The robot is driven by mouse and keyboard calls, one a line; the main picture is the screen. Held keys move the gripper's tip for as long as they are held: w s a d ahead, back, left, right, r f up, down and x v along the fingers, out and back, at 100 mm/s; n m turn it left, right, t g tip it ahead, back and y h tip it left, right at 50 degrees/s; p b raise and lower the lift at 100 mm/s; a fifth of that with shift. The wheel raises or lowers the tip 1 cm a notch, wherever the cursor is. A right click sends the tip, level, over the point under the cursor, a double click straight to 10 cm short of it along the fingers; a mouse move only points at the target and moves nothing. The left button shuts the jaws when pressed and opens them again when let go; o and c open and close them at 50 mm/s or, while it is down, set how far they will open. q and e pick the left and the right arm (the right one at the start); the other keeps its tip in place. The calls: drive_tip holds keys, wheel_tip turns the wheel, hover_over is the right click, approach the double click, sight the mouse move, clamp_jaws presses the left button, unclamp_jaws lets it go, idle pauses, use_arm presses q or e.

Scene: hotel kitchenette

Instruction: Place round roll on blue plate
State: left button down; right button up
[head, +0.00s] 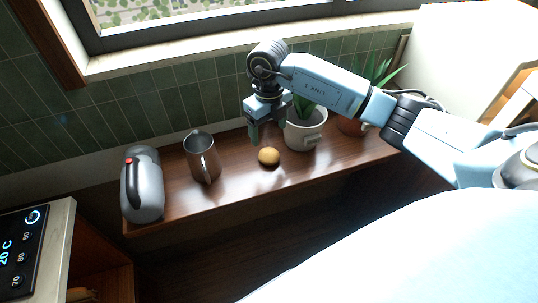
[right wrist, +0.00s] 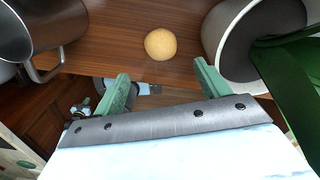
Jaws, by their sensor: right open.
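The round roll (head: 268,156) is small and golden brown and sits on the wooden shelf, between the metal pitcher and the white plant pot. It also shows in the right wrist view (right wrist: 160,44), beyond the fingertips and roughly centred between them. My right gripper (head: 268,133) is above the shelf, close to the roll and beside the pot. Its two green fingers (right wrist: 160,80) are apart with nothing between them. No blue plate is visible in either view. My left gripper is not in view.
A metal pitcher (head: 202,158) and a grey kettle (head: 143,186) stand left of the roll. A white plant pot (head: 305,130) stands close to its right, with a terracotta pot (head: 352,126) farther right. The tiled wall (head: 150,105) closes off the back.

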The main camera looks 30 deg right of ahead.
sight(269, 151)
wheel_tip(269, 151, down, 10)
drive_tip(key=shift+w+d+r, duration=0.1)
drive_tip(key=shift+w+r, duration=0.05)
idle(0.3)
drive_tip(key=c, duration=1.1)
